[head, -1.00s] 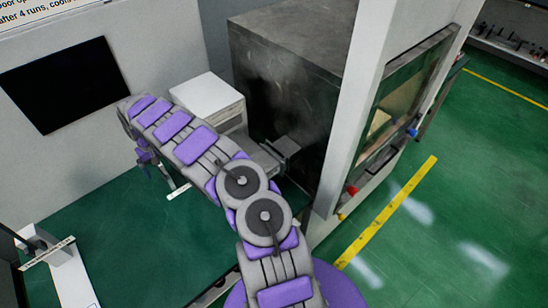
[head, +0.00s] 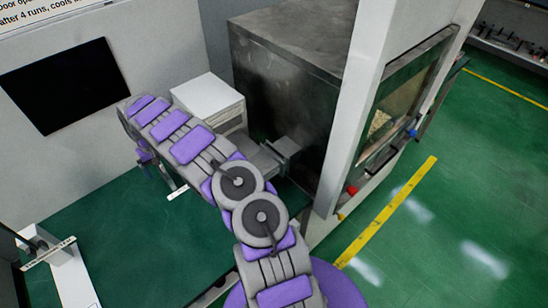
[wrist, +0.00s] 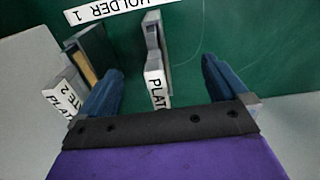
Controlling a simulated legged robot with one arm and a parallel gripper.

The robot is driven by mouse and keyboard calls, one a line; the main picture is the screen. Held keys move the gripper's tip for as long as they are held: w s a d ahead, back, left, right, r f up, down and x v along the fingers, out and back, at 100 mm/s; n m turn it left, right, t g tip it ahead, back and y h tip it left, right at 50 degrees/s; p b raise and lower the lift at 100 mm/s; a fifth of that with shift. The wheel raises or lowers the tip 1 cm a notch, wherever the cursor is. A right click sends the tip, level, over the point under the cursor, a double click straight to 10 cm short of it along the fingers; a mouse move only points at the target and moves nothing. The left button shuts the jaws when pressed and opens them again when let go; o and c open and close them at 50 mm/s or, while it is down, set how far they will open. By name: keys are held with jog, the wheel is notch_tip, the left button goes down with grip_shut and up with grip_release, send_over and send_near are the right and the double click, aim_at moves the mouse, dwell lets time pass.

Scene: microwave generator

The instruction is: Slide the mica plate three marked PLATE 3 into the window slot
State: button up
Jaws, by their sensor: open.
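In the wrist view my gripper (wrist: 162,67) is open, its two blue fingers apart. Between them stands a narrow grey upright piece (wrist: 153,45) with a white label (wrist: 156,88) reading "PLAT"; its number is hidden. The fingers do not appear to touch it. To the left, a dark holder with a tan plate edge (wrist: 86,72) has a label (wrist: 63,93) ending in "2". I cannot make out which piece is plate three. A grey block-like fitting (head: 285,147) juts from the dark metal box; I cannot confirm the window slot.
A "HOLDER 1" label (wrist: 120,8) lies at the top of the wrist view. In the head view a white box (head: 208,97) stands behind my arm, beside the large dark metal box (head: 290,65). A white post (head: 362,100) rises right of it.

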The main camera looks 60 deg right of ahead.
grip_shut()
dwell(0.8)
jog(key=shift+r, duration=0.1)
dwell(0.4)
jog(key=shift+r+p, duration=0.95)
jog(key=shift+r, duration=1.95)
